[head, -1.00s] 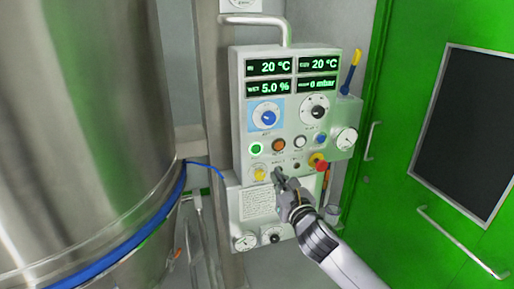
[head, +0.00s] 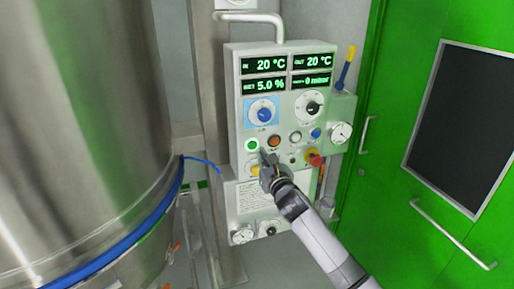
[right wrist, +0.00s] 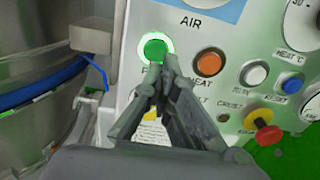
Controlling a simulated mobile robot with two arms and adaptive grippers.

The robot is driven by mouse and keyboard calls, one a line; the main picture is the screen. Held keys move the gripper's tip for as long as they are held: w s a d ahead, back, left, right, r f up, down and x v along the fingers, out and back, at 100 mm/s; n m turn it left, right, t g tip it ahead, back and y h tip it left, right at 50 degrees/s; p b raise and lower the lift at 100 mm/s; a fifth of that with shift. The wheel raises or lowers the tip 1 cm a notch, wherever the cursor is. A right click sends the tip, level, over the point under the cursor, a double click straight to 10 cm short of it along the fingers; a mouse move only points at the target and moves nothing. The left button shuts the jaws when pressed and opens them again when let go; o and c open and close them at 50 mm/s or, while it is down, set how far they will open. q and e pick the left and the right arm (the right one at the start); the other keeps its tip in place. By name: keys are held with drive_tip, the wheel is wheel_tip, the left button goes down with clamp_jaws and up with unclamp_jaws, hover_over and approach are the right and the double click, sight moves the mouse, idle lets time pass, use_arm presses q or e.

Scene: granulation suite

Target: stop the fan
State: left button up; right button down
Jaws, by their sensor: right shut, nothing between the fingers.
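The control panel (head: 233,110) carries a lit green button (head: 252,145) at the left of its button row. In the right wrist view the green button (right wrist: 155,48) glows inside a white ring, its label below mostly covered by my fingers. My right gripper (head: 264,158) is shut and empty, its tips just below and right of the green button. In the right wrist view the right gripper's fingertips (right wrist: 161,68) are together at the button's lower edge; I cannot tell whether they touch. My left gripper is in neither view.
An orange button (right wrist: 208,62) marked HEAT sits right of the green one. A red emergency knob (head: 315,160) sticks out lower right. A blue dial (head: 262,112) is above. A large steel vessel (head: 80,120) stands left, a green door (head: 400,150) right.

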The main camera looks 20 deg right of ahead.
sight(254, 146)
drive_tip(key=shift+w+a+p, duration=0.15)
drive_tip(key=shift+w+p, duration=0.45)
drive_tip(key=shift+w, duration=1.65)
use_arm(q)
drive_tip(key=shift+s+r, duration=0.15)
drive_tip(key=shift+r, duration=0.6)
